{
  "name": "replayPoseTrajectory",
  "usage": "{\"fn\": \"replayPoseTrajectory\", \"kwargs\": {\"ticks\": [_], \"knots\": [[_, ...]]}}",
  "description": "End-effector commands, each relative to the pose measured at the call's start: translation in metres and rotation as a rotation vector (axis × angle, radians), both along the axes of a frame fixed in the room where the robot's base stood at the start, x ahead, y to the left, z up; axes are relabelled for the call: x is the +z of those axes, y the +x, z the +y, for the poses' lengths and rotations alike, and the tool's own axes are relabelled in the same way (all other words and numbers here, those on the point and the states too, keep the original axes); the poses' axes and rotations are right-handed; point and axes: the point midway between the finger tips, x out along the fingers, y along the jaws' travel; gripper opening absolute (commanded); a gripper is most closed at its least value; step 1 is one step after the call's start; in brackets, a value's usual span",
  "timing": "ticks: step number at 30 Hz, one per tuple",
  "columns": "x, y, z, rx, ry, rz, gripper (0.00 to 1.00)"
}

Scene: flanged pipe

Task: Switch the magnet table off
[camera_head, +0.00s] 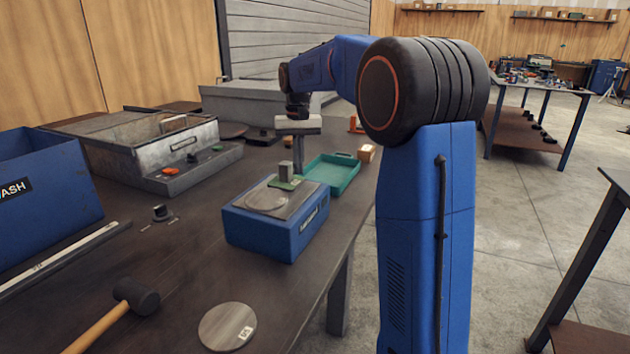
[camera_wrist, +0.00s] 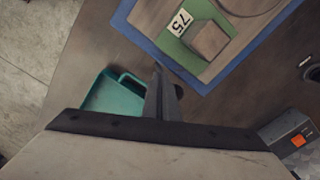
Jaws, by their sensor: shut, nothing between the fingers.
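The magnet table (camera_head: 270,235) is a blue box with a grey top on the bench; it also shows in the wrist view (camera_wrist: 140,28). A green plate (camera_head: 285,183) with a grey block and a round disc (camera_head: 267,199) lie on its top. A black knob (camera_head: 162,212) stands on the bench left of the box, between two pale marks; I cannot tell which setting it is at. My gripper (camera_head: 298,160) is above the bench behind the box. In the wrist view its fingers (camera_wrist: 160,78) are shut and empty, between the box and the teal tray.
The teal tray (camera_head: 333,174) lies right of my gripper. A grey machine (camera_head: 150,150) with coloured buttons stands behind left. A blue bin (camera_head: 40,200), a mallet (camera_head: 136,297) and a loose disc (camera_head: 227,327) are nearer. Bench space around the knob is mostly clear.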

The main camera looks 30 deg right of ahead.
Motion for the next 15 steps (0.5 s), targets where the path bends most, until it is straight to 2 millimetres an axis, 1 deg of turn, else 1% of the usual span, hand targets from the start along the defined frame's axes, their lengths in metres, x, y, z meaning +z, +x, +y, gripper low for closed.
{"fn": "replayPoseTrajectory", "kwargs": {"ticks": [5,15], "knots": [[0.002,0.001,0.001,0.000,0.000,0.000,0.00],[0.022,-0.002,-0.002,0.000,0.000,-0.001,0.00]]}}
